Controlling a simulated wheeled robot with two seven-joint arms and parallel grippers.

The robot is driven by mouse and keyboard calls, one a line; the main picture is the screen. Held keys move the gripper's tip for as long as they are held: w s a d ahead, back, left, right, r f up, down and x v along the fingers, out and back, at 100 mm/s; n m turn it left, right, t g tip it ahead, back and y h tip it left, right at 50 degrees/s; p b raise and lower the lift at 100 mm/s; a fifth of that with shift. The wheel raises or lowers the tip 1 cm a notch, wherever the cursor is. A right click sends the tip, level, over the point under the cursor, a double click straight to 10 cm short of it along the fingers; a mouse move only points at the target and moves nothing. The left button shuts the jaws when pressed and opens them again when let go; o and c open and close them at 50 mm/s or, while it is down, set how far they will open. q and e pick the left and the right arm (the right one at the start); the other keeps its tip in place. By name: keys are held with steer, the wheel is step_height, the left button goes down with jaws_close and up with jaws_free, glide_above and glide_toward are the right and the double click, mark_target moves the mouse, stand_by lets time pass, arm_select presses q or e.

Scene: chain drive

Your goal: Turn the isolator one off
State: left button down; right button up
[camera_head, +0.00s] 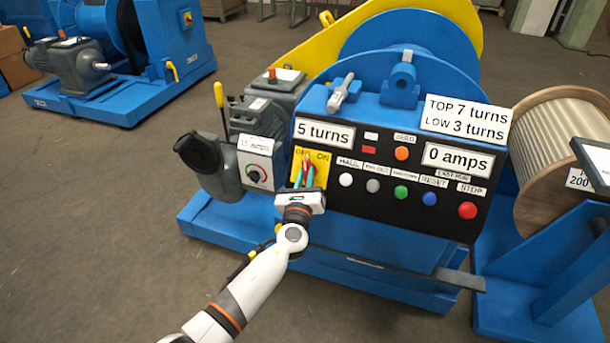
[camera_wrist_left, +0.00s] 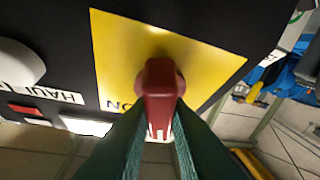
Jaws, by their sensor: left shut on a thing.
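My left gripper (camera_head: 302,176) comes up from below and is shut on the handle. In the left wrist view the red handle (camera_wrist_left: 161,82) stands between the two dark fingers (camera_wrist_left: 160,130), over the yellow plate (camera_wrist_left: 120,50). There the ON label is upside down beside it, and OFF cannot be read. My right gripper is not in view.
Beside the isolator on the panel are white HAUL (camera_head: 346,180), grey, green (camera_head: 401,192), blue and red STOP (camera_head: 467,210) buttons. Left is a dial box (camera_head: 258,165). Displays read 5 turns (camera_head: 324,134) and 0 amps (camera_head: 458,159). A wooden reel (camera_head: 550,120) stands right.

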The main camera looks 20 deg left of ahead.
arm_select(q)
steer(key=n+g+y, duration=0.1)
steer(key=n+y, duration=0.1)
steer(key=n, duration=0.2)
steer(key=shift+d+n+y, duration=0.1)
steer(key=shift+n+y, duration=0.2)
steer(key=shift+y, duration=0.1)
steer(key=shift+r+n+g+y, duration=0.1)
steer(key=shift+n+g+y, duration=0.7)
steer(key=shift+n, duration=0.7)
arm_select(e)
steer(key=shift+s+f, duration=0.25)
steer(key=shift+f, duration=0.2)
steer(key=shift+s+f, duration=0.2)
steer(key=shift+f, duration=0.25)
arm_select(q)
steer(key=c, duration=1.4)
jaws_free()
steer(key=shift+o, duration=0.2)
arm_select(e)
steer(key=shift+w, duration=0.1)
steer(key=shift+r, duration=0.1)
